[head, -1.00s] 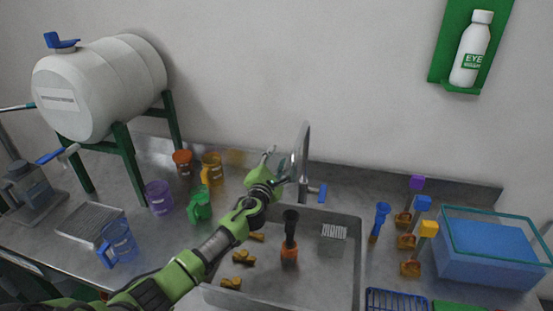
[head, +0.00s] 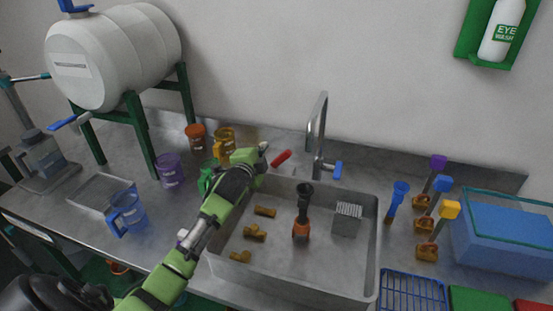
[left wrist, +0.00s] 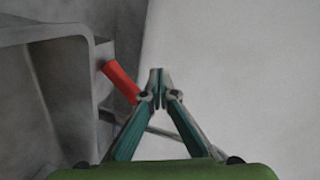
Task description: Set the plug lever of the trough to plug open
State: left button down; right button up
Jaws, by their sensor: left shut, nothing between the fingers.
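The trough (head: 369,240) is a grey metal basin set in the counter. A red lever (head: 281,158), likely its plug lever, sits behind its back rim, left of the tap. The lever slants and also shows in the left wrist view (left wrist: 118,79), coming out from a grey metal edge. My left gripper (head: 263,147) is shut and empty, just left of the lever. In the left wrist view its closed fingertips (left wrist: 157,74) are right of the lever, and one finger overlaps the lever's lower end. I cannot tell whether they touch. My right gripper is not in view.
The tap (head: 318,135) with a blue handle (head: 338,170) stands right of the lever. Orange (head: 196,137), yellow (head: 225,140) and purple (head: 169,170) containers stand left of my gripper. A black and orange tool (head: 302,215) and several brass fittings (head: 254,232) are in the trough.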

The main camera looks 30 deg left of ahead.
aim_at(281, 159)
pick_arm(q)
jog(key=s+r+n+t+h+b, duration=0.1)
jog(key=s+n+h+b, duration=0.45)
jog(key=n, duration=1.65)
jog(key=w+f+p, duration=0.1)
jog(key=w, duration=0.2)
jog(key=w+d+f+y+p, duration=0.1)
jog(key=w, duration=0.2)
jog(key=w+y+p, duration=0.1)
jog(key=w+p, duration=0.1)
jog(key=shift+w+d+f, duration=0.35)
jog(key=shift+w+f, duration=0.05)
jog(key=shift+w+d+f, duration=0.1)
jog(key=shift+d+f, duration=0.45)
